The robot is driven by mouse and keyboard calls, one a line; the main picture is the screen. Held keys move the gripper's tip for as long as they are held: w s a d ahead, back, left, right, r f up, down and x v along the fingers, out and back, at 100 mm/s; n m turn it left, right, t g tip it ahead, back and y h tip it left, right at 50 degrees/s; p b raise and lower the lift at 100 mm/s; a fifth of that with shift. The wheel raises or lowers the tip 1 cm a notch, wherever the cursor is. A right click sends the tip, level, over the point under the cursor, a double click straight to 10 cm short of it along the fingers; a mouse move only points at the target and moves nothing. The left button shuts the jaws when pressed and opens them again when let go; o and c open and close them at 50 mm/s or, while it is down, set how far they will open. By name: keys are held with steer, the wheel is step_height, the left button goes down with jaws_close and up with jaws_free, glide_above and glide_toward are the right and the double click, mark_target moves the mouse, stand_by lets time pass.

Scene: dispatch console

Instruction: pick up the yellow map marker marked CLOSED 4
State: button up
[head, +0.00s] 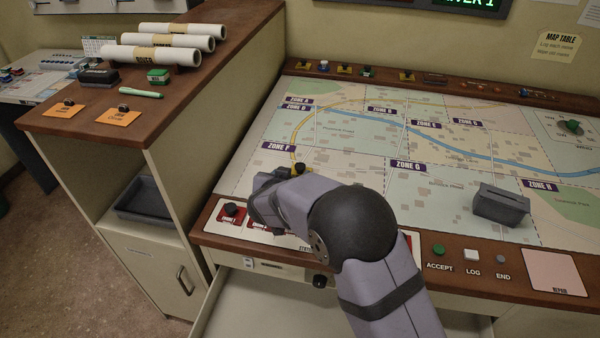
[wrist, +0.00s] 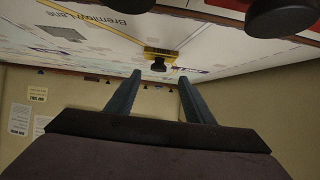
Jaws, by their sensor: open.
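A yellow map marker (wrist: 159,54) with a black knob stands on the map, just beyond and between my fingertips in the wrist view. It also shows in the head view (head: 300,169), close to the end of my arm, with its lower part partly hidden. I cannot read its lettering in either view. My gripper (wrist: 160,75) is open and empty, its two fingers apart and pointing toward the marker. In the head view my arm hides most of the gripper.
The map table (head: 350,120) carries zone labels. A grey box (head: 501,204) stands at its right. More markers, some yellow (head: 344,69), sit on the back rail. Red cards with black knobs (head: 231,209) lie on the front edge. An open drawer (head: 265,305) is below.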

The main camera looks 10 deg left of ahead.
mark_target(300, 166)
steer(key=shift+r+p+x, duration=0.15)
steer(key=shift+p+x, duration=0.2)
steer(key=shift+x, duration=1.35)
steer(key=shift+r+p+x, duration=0.1)
steer(key=shift+p+x, duration=0.25)
steer(key=shift+x, duration=1.4)
steer(key=shift+w+d, duration=0.15)
steer(key=shift+c, duration=0.6)
steer(key=c, duration=1)
